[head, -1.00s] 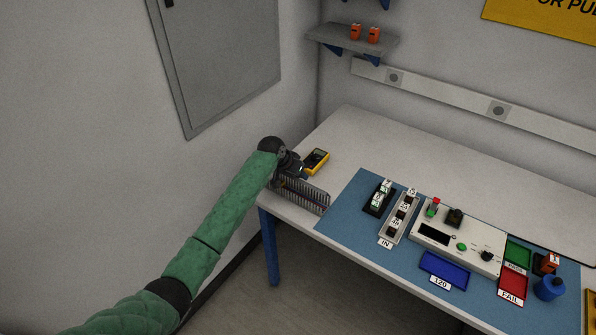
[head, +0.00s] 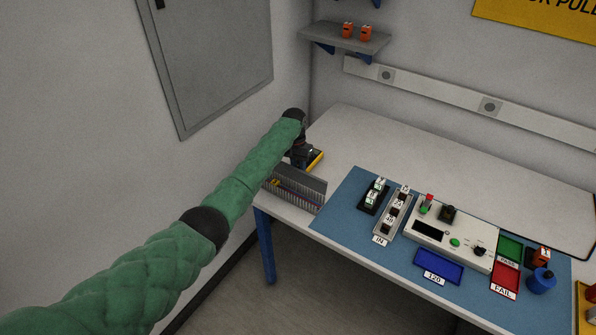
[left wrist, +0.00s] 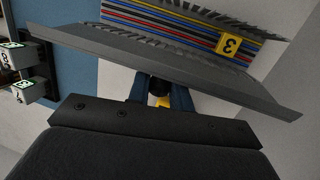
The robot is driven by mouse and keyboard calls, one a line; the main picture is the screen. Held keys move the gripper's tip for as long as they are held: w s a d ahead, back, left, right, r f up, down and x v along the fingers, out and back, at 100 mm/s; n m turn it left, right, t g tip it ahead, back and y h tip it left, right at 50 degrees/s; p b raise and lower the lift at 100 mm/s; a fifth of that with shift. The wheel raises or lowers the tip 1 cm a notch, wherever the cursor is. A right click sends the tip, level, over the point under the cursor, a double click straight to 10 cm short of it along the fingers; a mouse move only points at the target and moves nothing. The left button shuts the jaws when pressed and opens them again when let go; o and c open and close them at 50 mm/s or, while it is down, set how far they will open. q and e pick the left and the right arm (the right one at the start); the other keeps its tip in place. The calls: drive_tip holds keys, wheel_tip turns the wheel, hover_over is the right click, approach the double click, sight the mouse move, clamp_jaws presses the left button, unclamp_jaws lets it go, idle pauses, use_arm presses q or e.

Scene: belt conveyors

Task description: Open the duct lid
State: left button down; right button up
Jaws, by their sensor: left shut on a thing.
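The grey wiring duct (head: 300,198) lies along the left front edge of the bench. Its grey lid (head: 313,183) stands tilted up along the back side, and the inside shows. In the left wrist view the lid (left wrist: 165,65) crosses in front of the slotted duct walls, with coloured wires (left wrist: 190,22) and a yellow tag marked 3 (left wrist: 229,45) beyond. My left gripper (head: 300,160) is behind the lid. Its blue fingers (left wrist: 159,88) are shut on a small dark part at the lid, partly hidden. My right gripper is out of view.
A yellow multimeter (head: 316,160) lies close beside my left gripper. A blue mat (head: 346,205) to the right carries a black holder (head: 373,197), a labelled rack (head: 393,217), a control box (head: 440,233) and trays. A wall cabinet (head: 215,60) hangs at the left.

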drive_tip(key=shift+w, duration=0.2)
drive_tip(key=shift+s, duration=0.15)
use_arm(q)
drive_tip(key=c, duration=1.3)
unclamp_jaws()
drive_tip(key=shift+f, duration=0.1)
drive_tip(key=shift+w+r+b, duration=0.15)
drive_tip(key=shift+r+b, duration=0.2)
drive_tip(key=b+v, duration=0.2)
drive_tip(key=v, duration=0.5)
drive_tip(key=shift+b, duration=0.4)
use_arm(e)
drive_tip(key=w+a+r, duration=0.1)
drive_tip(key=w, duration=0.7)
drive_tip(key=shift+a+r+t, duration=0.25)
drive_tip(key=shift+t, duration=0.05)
use_arm(q)
drive_tip(key=shift+d, duration=0.1)
